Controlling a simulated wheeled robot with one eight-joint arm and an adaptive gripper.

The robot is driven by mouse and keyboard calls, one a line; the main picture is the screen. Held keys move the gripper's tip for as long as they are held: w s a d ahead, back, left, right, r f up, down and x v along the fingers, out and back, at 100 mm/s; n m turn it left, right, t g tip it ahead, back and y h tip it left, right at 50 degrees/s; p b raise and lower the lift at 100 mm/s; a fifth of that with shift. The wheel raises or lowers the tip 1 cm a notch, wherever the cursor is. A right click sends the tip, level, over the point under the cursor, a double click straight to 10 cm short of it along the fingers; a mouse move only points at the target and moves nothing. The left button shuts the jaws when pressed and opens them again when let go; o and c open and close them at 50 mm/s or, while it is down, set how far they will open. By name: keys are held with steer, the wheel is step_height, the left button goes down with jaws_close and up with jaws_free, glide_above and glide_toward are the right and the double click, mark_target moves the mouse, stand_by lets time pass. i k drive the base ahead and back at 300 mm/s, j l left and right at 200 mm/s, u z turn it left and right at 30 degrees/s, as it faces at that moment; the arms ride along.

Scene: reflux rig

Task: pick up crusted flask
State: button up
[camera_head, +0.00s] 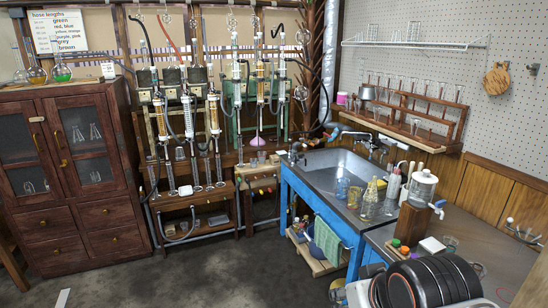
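A cluster of glassware stands on the front edge of the blue sink bench. Round flasks with coloured liquid, one amber (37,74) and one green (61,73), stand on top of the wooden cabinet at the far left. At this size I cannot tell which flask is crusted. A black ribbed part, likely of my arm, fills the bottom right. My gripper's fingers are not visible.
The metal sink (335,168) is set into the blue bench. A clear dispenser tank (422,189) stands right of the glassware. Reflux columns line the back wall, and the wooden cabinet (75,190) is at left. Grey floor (200,275) is open in front.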

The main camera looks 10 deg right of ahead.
mark_target(372, 190)
steer(key=i+j+z, duration=0.15)
steer(key=i+z, duration=0.2)
steer(key=i+j+z, duration=0.7)
steer(key=i+l, duration=0.05)
steer(key=l, duration=0.05)
